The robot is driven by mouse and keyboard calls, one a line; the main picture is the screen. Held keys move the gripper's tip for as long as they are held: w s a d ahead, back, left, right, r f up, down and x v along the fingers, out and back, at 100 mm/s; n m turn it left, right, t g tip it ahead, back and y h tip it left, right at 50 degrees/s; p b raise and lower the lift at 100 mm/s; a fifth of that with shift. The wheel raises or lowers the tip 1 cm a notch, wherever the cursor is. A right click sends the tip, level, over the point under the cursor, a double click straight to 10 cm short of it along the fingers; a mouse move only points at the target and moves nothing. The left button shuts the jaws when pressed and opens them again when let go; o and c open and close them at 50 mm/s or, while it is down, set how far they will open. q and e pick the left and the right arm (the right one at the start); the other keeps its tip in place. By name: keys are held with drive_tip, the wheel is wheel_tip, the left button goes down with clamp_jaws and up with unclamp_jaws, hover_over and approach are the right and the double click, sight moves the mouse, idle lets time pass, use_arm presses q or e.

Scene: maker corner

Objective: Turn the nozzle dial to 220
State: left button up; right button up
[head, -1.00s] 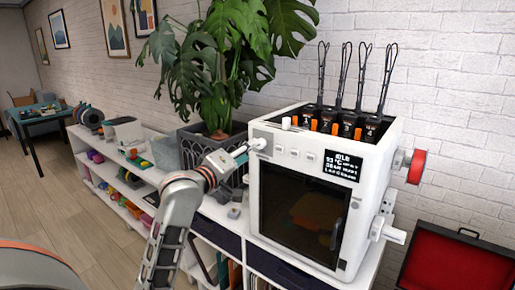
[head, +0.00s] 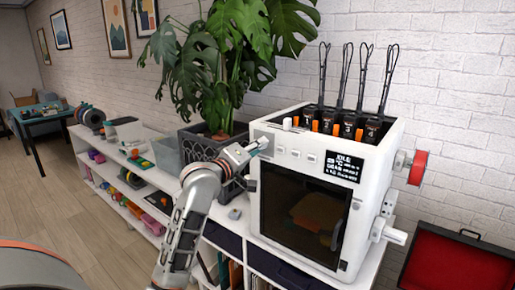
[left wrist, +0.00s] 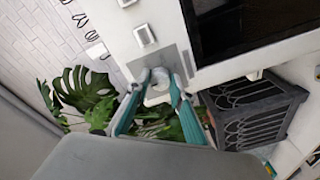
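The white 3D printer (head: 315,148) stands on the shelf unit, with its dial panel at the upper left of the front. My left gripper (head: 263,143) is at this panel and hides the dial in the head view. In the left wrist view, the pale round nozzle dial (left wrist: 160,78) sits between the two teal fingers of my left gripper (left wrist: 160,82). The fingers are apart, one on each side of the dial; I cannot tell whether they touch it. The display (head: 344,166) reads IDLE; its smaller text and the dial setting are unreadable. My right gripper is out of view.
A potted plant (head: 232,60) in a dark planter (head: 197,145) stands close to the left of the printer. An open red case (head: 455,262) lies at the lower right.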

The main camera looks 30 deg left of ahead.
use_arm(q)
drive_tip(key=shift+m, duration=0.4)
drive_tip(key=m+h, duration=0.1)
drive_tip(key=m, duration=0.7)
drive_tip(key=m+h, duration=0.1)
drive_tip(key=m, duration=1.5)
drive_tip(key=shift+a+f+m+t+h, duration=0.1)
drive_tip(key=shift+a+m+t+h, duration=0.2)
drive_tip(key=shift+t+h, duration=0.1)
drive_tip(key=o, duration=1.1)
